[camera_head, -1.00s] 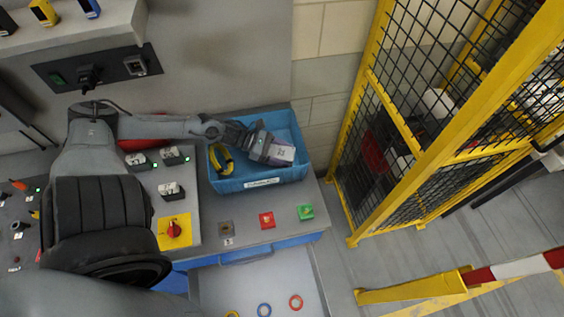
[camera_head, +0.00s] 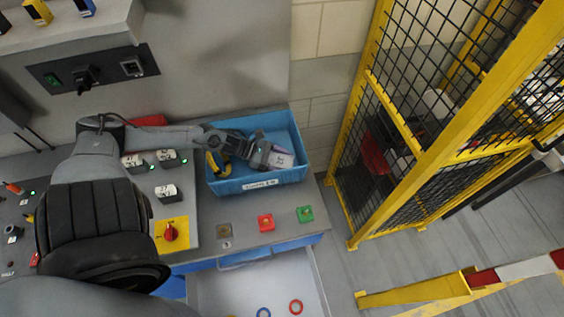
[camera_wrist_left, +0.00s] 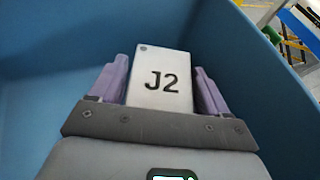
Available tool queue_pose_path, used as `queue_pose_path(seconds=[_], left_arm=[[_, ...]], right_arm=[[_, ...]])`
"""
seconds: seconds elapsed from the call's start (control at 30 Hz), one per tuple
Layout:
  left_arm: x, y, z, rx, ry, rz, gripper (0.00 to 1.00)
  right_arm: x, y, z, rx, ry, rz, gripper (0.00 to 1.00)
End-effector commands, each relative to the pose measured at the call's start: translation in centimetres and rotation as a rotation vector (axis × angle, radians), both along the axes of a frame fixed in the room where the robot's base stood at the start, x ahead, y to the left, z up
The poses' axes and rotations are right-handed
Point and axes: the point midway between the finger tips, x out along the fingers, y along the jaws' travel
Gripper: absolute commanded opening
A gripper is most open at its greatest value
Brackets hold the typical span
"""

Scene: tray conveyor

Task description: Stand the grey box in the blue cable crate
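The grey box (camera_wrist_left: 161,78), marked J2, sits between the purple fingers of my left gripper (camera_wrist_left: 160,85) in the left wrist view. The fingers lie along its two sides and appear shut on it. In the head view the left gripper (camera_head: 268,158) reaches into the blue cable crate (camera_head: 262,183), and the box (camera_head: 281,160) is inside the crate walls, towards the right end. Whether the box touches the crate floor is hidden. My right gripper is not in view.
A yellow cable coil (camera_head: 218,166) lies at the crate's left end, partly behind my arm. In front of the crate are red (camera_head: 265,222) and green (camera_head: 305,214) buttons. A yellow mesh fence (camera_head: 420,150) stands to the right. An open drawer (camera_head: 262,285) is below.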

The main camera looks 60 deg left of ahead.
Motion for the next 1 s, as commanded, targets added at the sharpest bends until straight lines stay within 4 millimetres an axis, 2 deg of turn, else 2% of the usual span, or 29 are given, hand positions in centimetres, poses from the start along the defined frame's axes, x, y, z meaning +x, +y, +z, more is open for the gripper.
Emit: queue_pose_path(seconds=[0.27,0.43,1.0], left_arm=[[0.0,0.0,0.4,0.000,0.000,0.000,0.77],[-0.9,0.7,0.7,0.001,0.003,0.002,0.77],[-6.9,5.5,4.0,0.000,0.005,0.001,0.77]], right_arm=[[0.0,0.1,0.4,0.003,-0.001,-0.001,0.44],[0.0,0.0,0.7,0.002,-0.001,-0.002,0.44],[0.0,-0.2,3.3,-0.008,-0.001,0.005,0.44]])
